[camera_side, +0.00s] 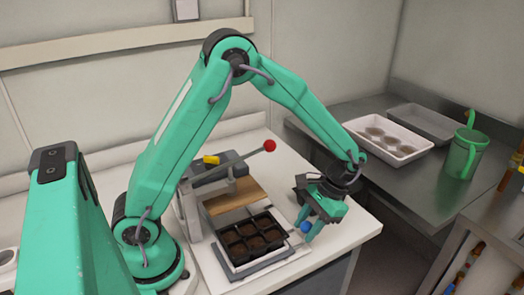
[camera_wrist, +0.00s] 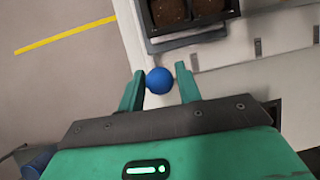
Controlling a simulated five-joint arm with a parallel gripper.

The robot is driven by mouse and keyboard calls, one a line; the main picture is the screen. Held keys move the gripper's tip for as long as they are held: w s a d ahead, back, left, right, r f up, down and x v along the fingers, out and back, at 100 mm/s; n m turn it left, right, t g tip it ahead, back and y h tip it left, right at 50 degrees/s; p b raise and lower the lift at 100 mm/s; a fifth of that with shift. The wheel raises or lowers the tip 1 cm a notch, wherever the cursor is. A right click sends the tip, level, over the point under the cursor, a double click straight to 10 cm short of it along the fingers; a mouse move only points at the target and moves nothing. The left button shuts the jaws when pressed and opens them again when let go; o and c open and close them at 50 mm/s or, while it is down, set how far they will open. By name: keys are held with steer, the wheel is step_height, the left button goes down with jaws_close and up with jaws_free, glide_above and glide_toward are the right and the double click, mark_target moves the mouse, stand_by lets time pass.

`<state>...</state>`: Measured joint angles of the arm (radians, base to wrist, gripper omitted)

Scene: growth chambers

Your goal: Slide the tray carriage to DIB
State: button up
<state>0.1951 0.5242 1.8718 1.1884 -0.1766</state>
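The tray carriage (camera_side: 262,263) sits on a pale base on the bench. It carries a black cell tray (camera_side: 249,239) filled with dark soil. A blue ball knob (camera_side: 306,227) is at the carriage's right side. My gripper (camera_side: 307,224) is down at this knob. In the wrist view the blue knob (camera_wrist: 159,80) lies between the two green fingertips of my gripper (camera_wrist: 160,76), very close to both. Whether the fingers press on it cannot be told. The tray's near edge (camera_wrist: 185,36) shows at the top. No DIB label is readable.
A press with a red-knobbed lever (camera_side: 269,146), a yellow block (camera_side: 211,160) and a brown plate (camera_side: 234,195) stands behind the tray. A metal side bench on the right holds a white tray (camera_side: 388,137) and a green jug (camera_side: 462,157). The bench's front edge is close to my gripper.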

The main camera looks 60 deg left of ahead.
steer(key=c, duration=0.3)
steer(key=o, duration=0.7)
steer(key=shift+r, duration=0.15)
steer(key=shift+r, duration=3.9)
